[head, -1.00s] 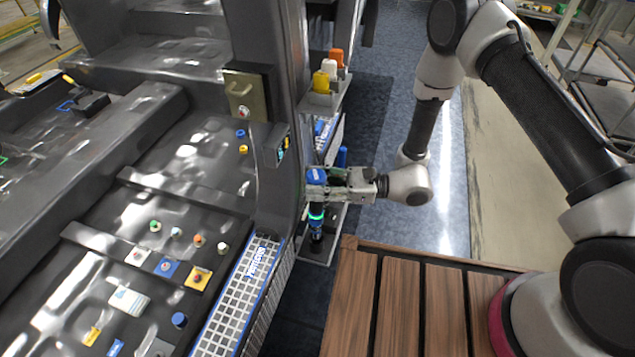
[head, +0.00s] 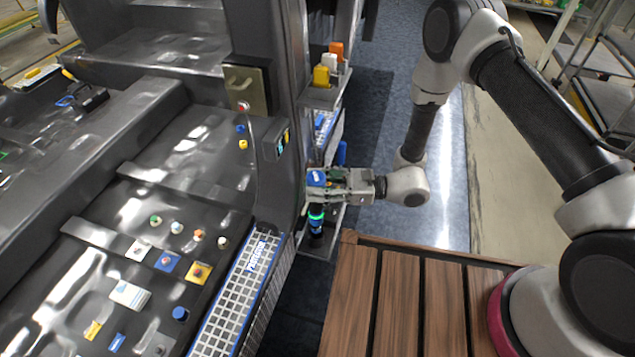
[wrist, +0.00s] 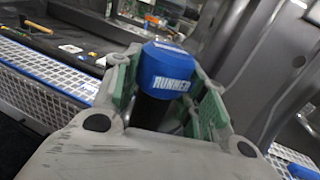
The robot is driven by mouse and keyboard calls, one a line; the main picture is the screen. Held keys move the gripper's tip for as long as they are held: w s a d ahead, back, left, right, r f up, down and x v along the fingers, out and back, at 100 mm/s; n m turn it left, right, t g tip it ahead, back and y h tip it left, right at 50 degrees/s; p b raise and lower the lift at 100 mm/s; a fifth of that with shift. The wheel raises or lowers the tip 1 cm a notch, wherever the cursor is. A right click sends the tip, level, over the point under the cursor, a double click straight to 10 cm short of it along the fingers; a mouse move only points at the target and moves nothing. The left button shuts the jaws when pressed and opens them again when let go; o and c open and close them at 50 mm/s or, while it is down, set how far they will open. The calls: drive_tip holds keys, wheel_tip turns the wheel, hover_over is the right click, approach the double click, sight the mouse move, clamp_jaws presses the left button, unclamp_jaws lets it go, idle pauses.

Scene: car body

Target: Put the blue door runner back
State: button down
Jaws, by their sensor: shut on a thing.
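The blue door runner has a blue cap (wrist: 167,68) lettered "RUNNER" on a black body. My gripper (wrist: 165,105) is shut on it, with a green-padded finger on each side below the cap. In the head view the blue cap (head: 317,177) shows at the tip of my gripper (head: 322,186), beside the car's door pillar. The runner is roughly upright. A dark cylinder with a glowing green ring (head: 316,217) is directly below, over a low grey ledge (head: 320,251). I cannot tell whether the runner's lower end touches the ledge.
An upper bracket (head: 322,98) on the pillar carries yellow, white and orange capped pieces. Another blue piece (head: 342,152) stands just behind my gripper. A white grid sill (head: 237,300) runs along the car floor at left. A wooden slatted deck (head: 400,300) lies in front.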

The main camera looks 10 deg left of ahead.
drive_tip(key=shift+f, duration=2.2)
drive_tip(key=c, duration=0.7)
unclamp_jaws()
drive_tip(key=shift+c, duration=0.2)
drive_tip(key=shift+f, duration=0.1)
drive_tip(key=w+d, duration=0.2)
drive_tip(key=d, duration=0.9)
drive_tip(key=shift+d, duration=0.4)
drive_tip(key=shift+w, duration=0.1)
drive_tip(key=w+d, duration=0.1)
drive_tip(key=d, duration=0.6)
wheel_tip(320, 180, up, 10)
drive_tip(key=shift+w, duration=0.1)
